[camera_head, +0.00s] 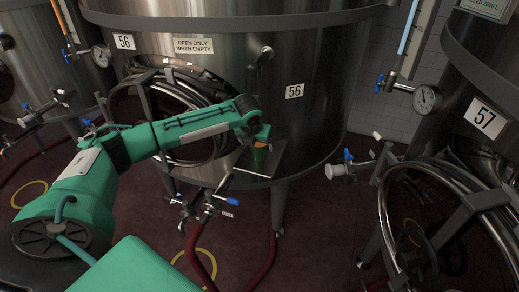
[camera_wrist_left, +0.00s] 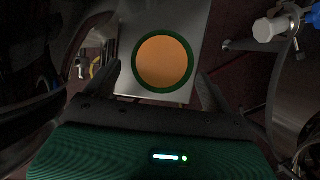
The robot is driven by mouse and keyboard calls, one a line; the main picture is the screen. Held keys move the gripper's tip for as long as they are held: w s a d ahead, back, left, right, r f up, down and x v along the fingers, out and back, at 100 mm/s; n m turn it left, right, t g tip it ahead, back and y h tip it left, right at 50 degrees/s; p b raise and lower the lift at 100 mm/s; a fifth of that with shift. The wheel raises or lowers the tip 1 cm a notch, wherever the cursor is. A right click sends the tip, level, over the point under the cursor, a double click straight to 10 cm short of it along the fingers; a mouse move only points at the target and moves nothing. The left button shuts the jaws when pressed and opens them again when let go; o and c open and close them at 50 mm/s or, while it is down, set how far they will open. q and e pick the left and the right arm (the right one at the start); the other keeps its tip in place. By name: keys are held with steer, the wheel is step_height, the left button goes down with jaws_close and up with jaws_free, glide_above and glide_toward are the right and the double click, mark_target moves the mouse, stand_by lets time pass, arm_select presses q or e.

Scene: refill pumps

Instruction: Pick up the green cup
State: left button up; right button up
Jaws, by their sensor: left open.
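The green cup (camera_head: 258,157) stands on a small metal shelf (camera_head: 272,168) fixed to the front of the tank marked 56. In the left wrist view I look down on the cup's green rim (camera_wrist_left: 163,90), with an orange surface (camera_wrist_left: 163,61) inside it. My left gripper (camera_head: 260,139) is right over the cup and partly hides it in the head view. Its fingers (camera_wrist_left: 158,74) are open, one on each side of the cup, with gaps showing between them and the rim. My right gripper is not in view.
The steel tank (camera_head: 320,130) rises close behind the shelf. A valve with a blue handle (camera_head: 230,201) sits below. The tank marked 57 (camera_head: 487,118) stands at the right.

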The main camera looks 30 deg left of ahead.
arm_select(q)
steer(key=x, duration=0.4)
steer(key=shift+w+p, duration=0.25)
steer(key=shift+p, duration=0.15)
steer(key=shift+f, duration=0.3)
steer(key=c, duration=1.1)
steer(key=shift+c, duration=0.5)
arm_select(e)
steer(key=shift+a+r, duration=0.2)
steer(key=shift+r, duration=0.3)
arm_select(q)
steer(key=shift+r, duration=0.1)
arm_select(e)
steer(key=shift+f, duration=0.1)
